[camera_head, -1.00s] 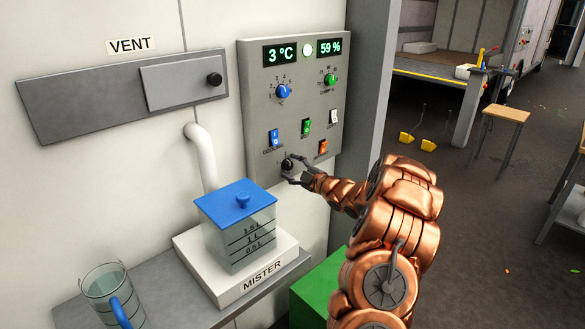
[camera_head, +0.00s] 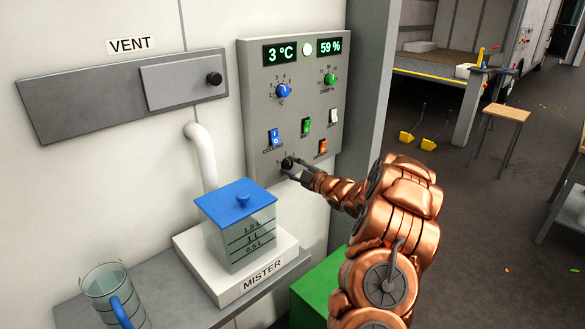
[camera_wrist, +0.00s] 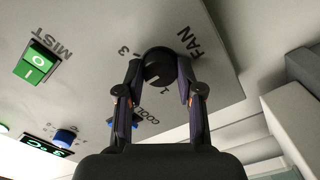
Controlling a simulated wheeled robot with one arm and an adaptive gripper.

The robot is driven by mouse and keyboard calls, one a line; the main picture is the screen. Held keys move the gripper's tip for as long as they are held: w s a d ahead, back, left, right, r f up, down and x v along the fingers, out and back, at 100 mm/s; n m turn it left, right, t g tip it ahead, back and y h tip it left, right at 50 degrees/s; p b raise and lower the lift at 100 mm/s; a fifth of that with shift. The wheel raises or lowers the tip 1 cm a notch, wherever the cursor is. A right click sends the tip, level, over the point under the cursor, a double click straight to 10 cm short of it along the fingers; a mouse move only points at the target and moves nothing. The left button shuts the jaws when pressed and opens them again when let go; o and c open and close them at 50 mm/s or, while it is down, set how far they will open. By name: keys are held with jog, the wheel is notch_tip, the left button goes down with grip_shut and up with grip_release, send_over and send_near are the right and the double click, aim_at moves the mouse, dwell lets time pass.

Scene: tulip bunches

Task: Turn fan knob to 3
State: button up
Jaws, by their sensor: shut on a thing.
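The fan knob (camera_head: 287,163) is a small black round knob low on the grey control panel (camera_head: 255,110). In the wrist view the knob (camera_wrist: 157,62) sits beside the printed word FAN, with the digits 3 and 1 around it. My gripper (camera_head: 291,169) is shut on the knob; in the wrist view its two dark fingers (camera_wrist: 160,73) hold it from both sides. The fingers hide part of the dial marks, and I cannot tell which digit the knob points to.
Above the knob are a blue cooling switch (camera_head: 275,137), a green switch (camera_head: 306,127), an orange switch (camera_head: 323,146) and a white switch (camera_head: 333,116). The mister tank (camera_head: 240,238) stands below left. Open floor lies to the right.

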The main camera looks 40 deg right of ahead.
jog(key=m+p, duration=0.4)
jog(key=m, duration=0.2)
jog(key=shift+r+m, duration=0.1)
jog(key=shift+m, duration=0.2)
jog(key=m+p, duration=0.3)
jog(key=m, duration=0.1)
jog(key=shift+m, duration=0.7)
jog(key=o, duration=1.2)
jog(key=shift+c, duration=0.2)
jog(key=s+d, duration=0.1)
jog(key=s, duration=1.1)
jog(key=shift+d, duration=0.35)
